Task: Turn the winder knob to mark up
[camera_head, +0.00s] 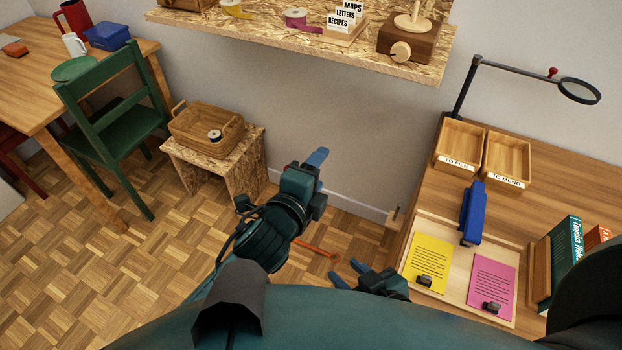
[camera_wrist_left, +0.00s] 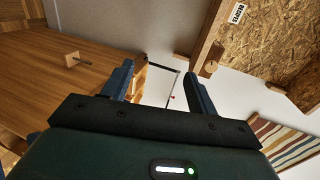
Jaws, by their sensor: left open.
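The winder is a dark brown wooden box (camera_head: 411,38) with a pale upright spool post on top, at the right end of the wall shelf. Its round pale knob (camera_head: 401,51) is on the front face; its mark is too small to read. My left gripper (camera_head: 312,162) is below and left of the knob, well apart from it, pointing up in front of the wall. In the left wrist view its two fingers (camera_wrist_left: 158,72) stand apart with nothing between them. My right gripper (camera_head: 347,273) is low beside the desk, its fingers apart and empty.
The chipboard shelf (camera_head: 310,40) overhangs the wall, carrying ribbon rolls (camera_head: 296,18) and a label stand (camera_head: 345,22). The desk (camera_head: 430,200) at right holds trays, a blue stapler and a lamp-like magnifier (camera_head: 578,91). A stool with a basket (camera_head: 206,128) stands left.

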